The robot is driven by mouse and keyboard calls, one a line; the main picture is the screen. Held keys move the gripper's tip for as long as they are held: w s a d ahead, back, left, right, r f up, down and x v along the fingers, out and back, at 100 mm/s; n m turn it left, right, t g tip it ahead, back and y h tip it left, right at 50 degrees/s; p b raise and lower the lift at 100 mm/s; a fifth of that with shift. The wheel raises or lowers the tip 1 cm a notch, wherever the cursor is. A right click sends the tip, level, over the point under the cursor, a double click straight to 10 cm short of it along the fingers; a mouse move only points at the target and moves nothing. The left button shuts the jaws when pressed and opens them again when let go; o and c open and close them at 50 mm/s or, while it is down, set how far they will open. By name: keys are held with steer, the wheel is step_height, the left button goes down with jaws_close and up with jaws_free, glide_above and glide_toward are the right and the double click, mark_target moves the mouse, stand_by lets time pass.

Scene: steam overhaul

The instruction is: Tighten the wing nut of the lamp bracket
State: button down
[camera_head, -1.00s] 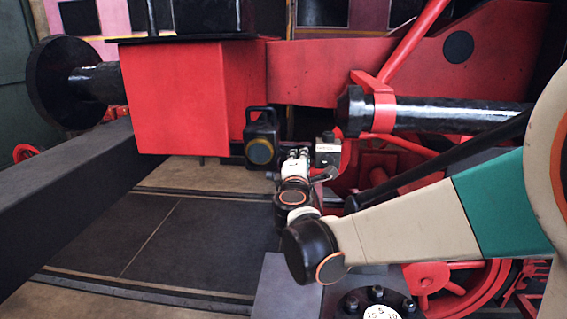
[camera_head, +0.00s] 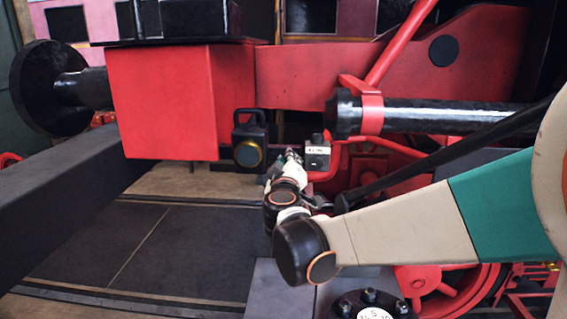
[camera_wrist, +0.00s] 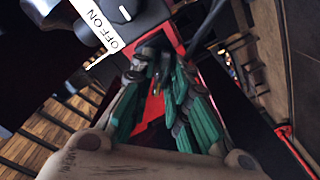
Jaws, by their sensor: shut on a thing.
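The black lamp (camera_head: 249,146) with a round amber-rimmed lens hangs beside the red buffer beam. My gripper (camera_head: 291,156) is between the lamp and a small grey switch box (camera_head: 317,154). In the wrist view my gripper (camera_wrist: 158,52) has its green-padded fingers drawn together on a small dark part. This appears to be the wing nut (camera_wrist: 154,42) of the lamp bracket, mostly hidden by the fingertips. The bracket itself is hard to make out. How tight the nut sits cannot be seen.
The switch box with its OFF/ON label (camera_wrist: 104,34) is very close beside my fingers. The red beam block (camera_head: 165,105) is to the left. A black cylinder (camera_head: 440,117) and a dark slanting rod (camera_head: 450,150) are to the right. Dark floor (camera_head: 130,245) lies below, clear.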

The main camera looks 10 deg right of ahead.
steer(key=shift+s+m, duration=0.1)
steer(key=shift+m, duration=4.2)
steer(key=shift+r, duration=0.2)
steer(key=c, duration=1.8)
jaws_free()
steer(key=shift+o, duration=0.2)
steer(key=shift+m, duration=0.3)
steer(key=v, duration=1.1)
steer(key=shift+s, duration=0.35)
steer(key=shift+a, duration=0.1)
